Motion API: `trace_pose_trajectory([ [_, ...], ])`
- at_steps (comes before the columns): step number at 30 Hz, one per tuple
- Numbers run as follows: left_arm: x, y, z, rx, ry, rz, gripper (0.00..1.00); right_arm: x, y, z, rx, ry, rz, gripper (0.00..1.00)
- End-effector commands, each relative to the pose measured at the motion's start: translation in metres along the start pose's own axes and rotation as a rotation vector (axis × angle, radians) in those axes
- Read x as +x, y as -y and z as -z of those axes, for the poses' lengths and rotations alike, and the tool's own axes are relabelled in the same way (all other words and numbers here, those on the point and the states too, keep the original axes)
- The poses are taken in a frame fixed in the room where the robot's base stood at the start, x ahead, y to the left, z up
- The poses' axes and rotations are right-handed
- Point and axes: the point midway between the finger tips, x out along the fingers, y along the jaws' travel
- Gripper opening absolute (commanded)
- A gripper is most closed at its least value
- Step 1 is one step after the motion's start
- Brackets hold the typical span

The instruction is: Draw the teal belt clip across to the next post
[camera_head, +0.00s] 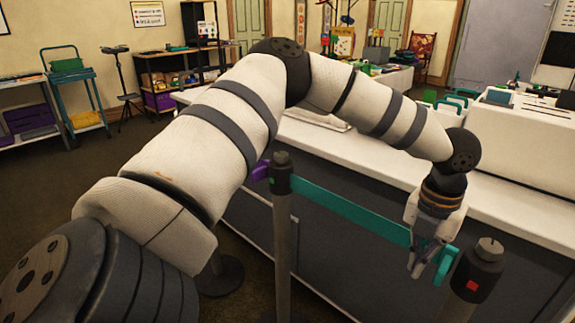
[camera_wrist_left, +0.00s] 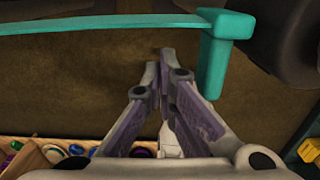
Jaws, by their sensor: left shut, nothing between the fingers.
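The teal belt (camera_head: 350,208) runs from the dark-topped left post (camera_head: 282,175) towards the right post (camera_head: 482,268), which has a red square on its head. The teal clip (camera_head: 446,264) is at the belt's right end, close beside the right post. I cannot tell whether it is hooked on. In the wrist view the clip (camera_wrist_left: 213,75) hangs down from the belt (camera_wrist_left: 110,22). My left gripper (camera_head: 418,268) is shut and empty, its fingertips (camera_wrist_left: 164,62) just left of the clip and apart from it in the wrist view. My right gripper is out of view.
A long white-topped counter (camera_head: 390,160) stands behind the belt. My left arm crosses above the left post. A purple piece (camera_head: 259,171) sits on that post's left side. A teal cart (camera_head: 78,88) and shelves (camera_head: 185,75) stand farther back.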

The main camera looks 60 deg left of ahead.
Motion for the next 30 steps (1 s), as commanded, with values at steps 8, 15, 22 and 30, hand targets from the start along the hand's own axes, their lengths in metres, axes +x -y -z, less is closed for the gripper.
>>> trace_pose_trajectory([
  [8, -0.013, 0.0, -0.001, 0.0, 0.003, 0.0, 0.0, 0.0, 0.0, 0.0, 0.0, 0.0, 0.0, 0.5],
  [15, -0.045, 0.0, -0.001, 0.0, 0.002, -0.001, 0.0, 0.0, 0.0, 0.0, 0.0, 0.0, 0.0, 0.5],
  [22, -0.073, 0.0, -0.001, 0.0, 0.002, 0.0, 0.0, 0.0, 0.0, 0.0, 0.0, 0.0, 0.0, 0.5],
  [30, -0.08, 0.0, 0.0, 0.0, -0.001, -0.001, 0.0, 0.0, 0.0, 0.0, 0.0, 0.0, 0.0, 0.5],
])
